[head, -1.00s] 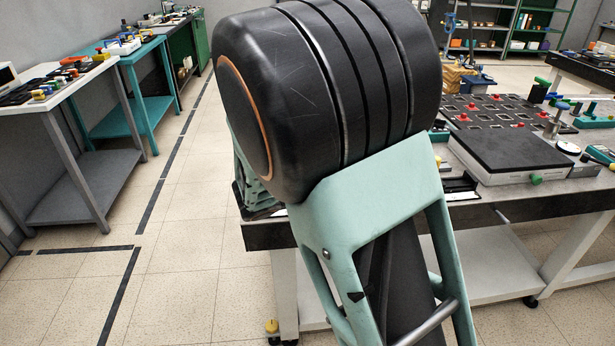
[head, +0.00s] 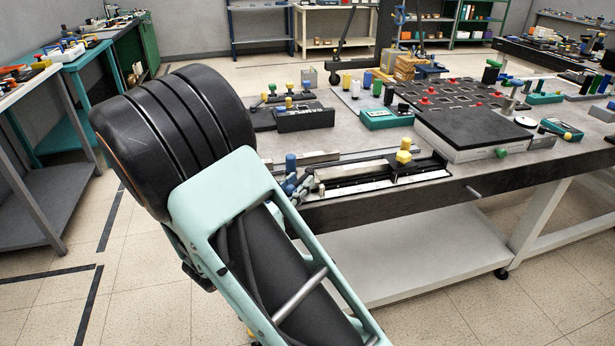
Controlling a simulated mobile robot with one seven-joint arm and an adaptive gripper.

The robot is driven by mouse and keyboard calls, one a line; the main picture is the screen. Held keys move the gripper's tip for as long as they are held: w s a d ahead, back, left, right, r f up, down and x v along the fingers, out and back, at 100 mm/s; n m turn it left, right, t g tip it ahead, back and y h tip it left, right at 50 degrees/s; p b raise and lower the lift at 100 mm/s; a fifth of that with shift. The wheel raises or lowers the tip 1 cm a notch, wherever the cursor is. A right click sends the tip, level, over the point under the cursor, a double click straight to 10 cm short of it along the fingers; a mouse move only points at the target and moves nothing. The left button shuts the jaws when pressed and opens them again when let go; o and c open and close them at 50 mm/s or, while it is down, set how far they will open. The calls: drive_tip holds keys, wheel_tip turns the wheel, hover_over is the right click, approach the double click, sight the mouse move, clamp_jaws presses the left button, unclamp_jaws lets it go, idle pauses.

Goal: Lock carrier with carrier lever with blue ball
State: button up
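The carrier (head: 355,172), a long grey block, lies on a rail track (head: 425,172) along the near edge of the workbench. A blue ball (head: 291,160) stands at the left end of the track, just past my arm, with more blue parts beside it. The lever's shape and angle are too small and partly covered to tell. A yellow knob (head: 404,150) stands on the right part of the track. My black and mint arm fills the left and lower middle of the view.
The workbench (head: 400,203) also holds a black box labelled SAMPLE (head: 305,118), a teal box (head: 386,118), a black plate on a white base (head: 485,133) and a dark board with red knobs (head: 450,95). Side tables stand at left. Floor is clear between.

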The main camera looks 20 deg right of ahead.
sight(307, 175)
drive_tip(key=x, duration=0.4)
drive_tip(key=shift+w+d, duration=0.25)
drive_tip(key=shift+w, duration=0.05)
clamp_jaws()
